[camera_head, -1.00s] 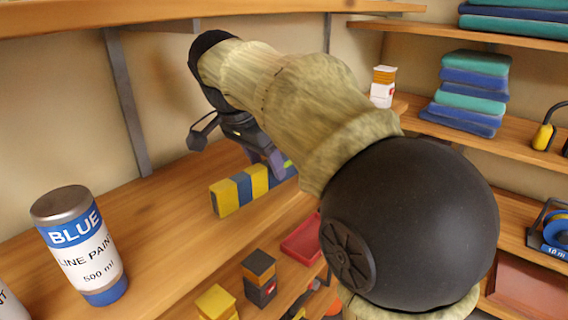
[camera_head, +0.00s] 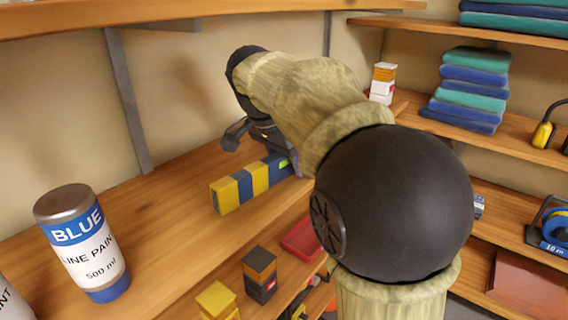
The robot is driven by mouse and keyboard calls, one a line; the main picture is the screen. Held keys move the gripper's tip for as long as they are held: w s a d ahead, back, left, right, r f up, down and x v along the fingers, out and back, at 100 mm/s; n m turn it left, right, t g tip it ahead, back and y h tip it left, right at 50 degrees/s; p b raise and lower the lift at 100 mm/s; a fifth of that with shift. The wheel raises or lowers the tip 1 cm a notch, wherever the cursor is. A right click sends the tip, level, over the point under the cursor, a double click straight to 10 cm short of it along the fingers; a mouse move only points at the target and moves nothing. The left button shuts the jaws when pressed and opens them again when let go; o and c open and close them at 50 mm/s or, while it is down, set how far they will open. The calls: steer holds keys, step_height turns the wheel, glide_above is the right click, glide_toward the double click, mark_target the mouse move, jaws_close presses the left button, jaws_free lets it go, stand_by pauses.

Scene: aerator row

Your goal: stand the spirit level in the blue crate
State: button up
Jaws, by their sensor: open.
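The spirit level (camera_head: 246,187), a bar with yellow and blue bands and a bit of green near its far end, lies on the wooden shelf. My gripper (camera_head: 284,156) is at the level's far right end, partly hidden behind my own arm. Its jaws are open, and I cannot tell whether the fingers straddle the bar or touch it. I see no blue crate in this view; my arm covers much of the middle and right.
A blue-banded paint can (camera_head: 82,243) stands at the shelf's left. Stacked small boxes (camera_head: 260,274) and a red tray (camera_head: 302,238) are on a lower level. Folded towels (camera_head: 468,90) and a white-orange box (camera_head: 383,82) sit on the right shelves. The shelf between can and level is clear.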

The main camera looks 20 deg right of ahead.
stand_by(0.4)
jaws_close()
steer(key=shift+r, duration=0.2)
steer(key=shift+r, duration=1.45)
steer(key=shift+s+r, duration=0.15)
steer(key=shift+s, duration=0.1)
steer(key=s+b, duration=0.4)
steer(key=s, duration=1.3)
steer(key=shift+s+a, duration=0.2)
steer(key=shift+s, duration=0.1)
